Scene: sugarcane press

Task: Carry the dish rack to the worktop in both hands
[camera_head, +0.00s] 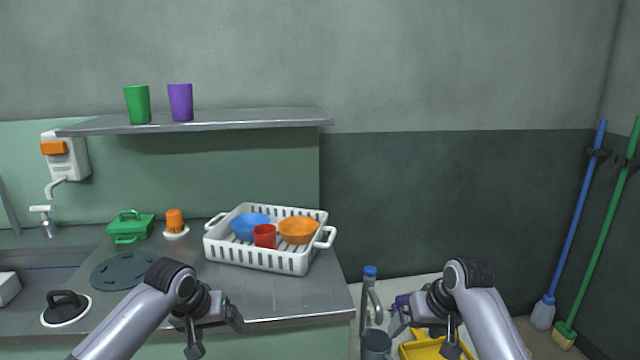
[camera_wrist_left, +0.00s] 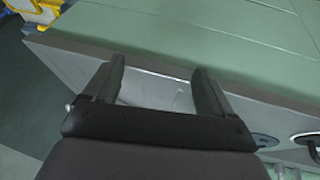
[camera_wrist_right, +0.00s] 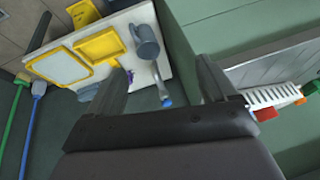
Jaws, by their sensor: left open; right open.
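The white slatted dish rack (camera_head: 250,257) stands level on the grey worktop (camera_head: 250,295), towards its right end. It holds a blue bowl (camera_head: 247,226), an orange bowl (camera_head: 298,231) and a red cup (camera_head: 265,236). Its handles stick out at the left and right ends. The rack also shows in the right wrist view (camera_wrist_right: 270,97), at the right edge. My left gripper (camera_head: 214,334) is open and empty near the worktop's front edge, apart from the rack. My right gripper (camera_head: 424,335) is open and empty, right of the worktop and apart from the rack.
A green box (camera_head: 130,227), an orange-topped item (camera_head: 174,222) and a dark round mat (camera_head: 124,270) lie left of the rack. A shelf (camera_head: 200,121) with two cups hangs above. A grey jug (camera_wrist_right: 146,45) and yellow trays (camera_wrist_right: 100,45) stand on a white surface at the right.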

